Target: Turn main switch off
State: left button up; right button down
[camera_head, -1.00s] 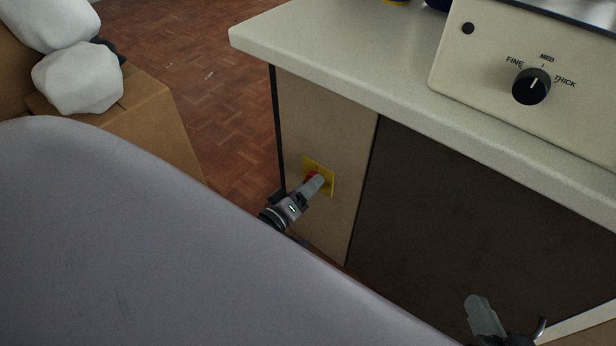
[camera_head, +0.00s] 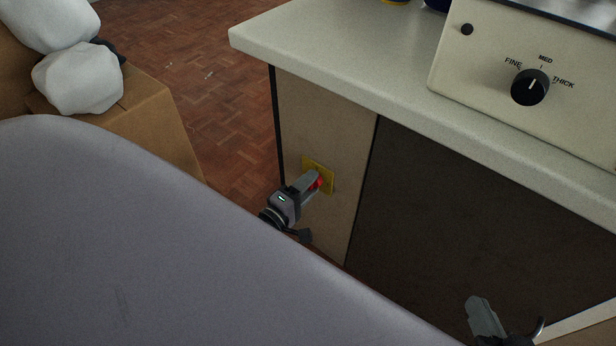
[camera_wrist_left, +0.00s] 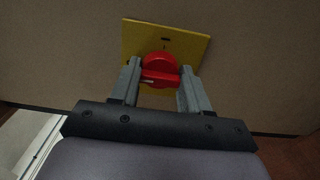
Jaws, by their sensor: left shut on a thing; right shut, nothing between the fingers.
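The main switch is a red rotary knob (camera_wrist_left: 160,68) on a yellow plate (camera_wrist_left: 190,48), fixed to the beige side panel of the cabinet. In the head view the red knob (camera_head: 319,183) shows beside my finger, with the yellow plate (camera_head: 327,178) around it. My left gripper (camera_head: 314,182) is at the switch. In the left wrist view its two fingers (camera_wrist_left: 160,80) stand either side of the knob, shut on it. The knob's grip bar lies roughly crosswise between the fingers. My right gripper (camera_head: 484,318) is at the bottom right, shut and empty, partly cut off by the frame.
The pale worktop (camera_head: 330,50) overhangs the panel above the switch. A control box with a black FINE/MED/THICK dial (camera_head: 530,87) stands on it. A cardboard box (camera_head: 150,125) with white lumps (camera_head: 78,78) is at the left. The wooden floor (camera_head: 215,75) between is mostly clear.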

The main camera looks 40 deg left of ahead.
dwell(0.4)
pick_arm(q)
jog(key=o, duration=1)
jog(key=shift+o, duration=0.2)
pick_arm(e)
jog(key=shift+r, duration=0.1)
pick_arm(q)
jog(key=s+p, duration=0.2)
jog(key=s, duration=0.5)
jog(key=shift+a, duration=0.3)
pick_arm(e)
jog(key=shift+s+d+h, duration=0.25)
jog(key=shift+d+h, duration=0.25)
jog(key=shift+d, duration=0.3)
jog(key=shift+r, duration=0.2)
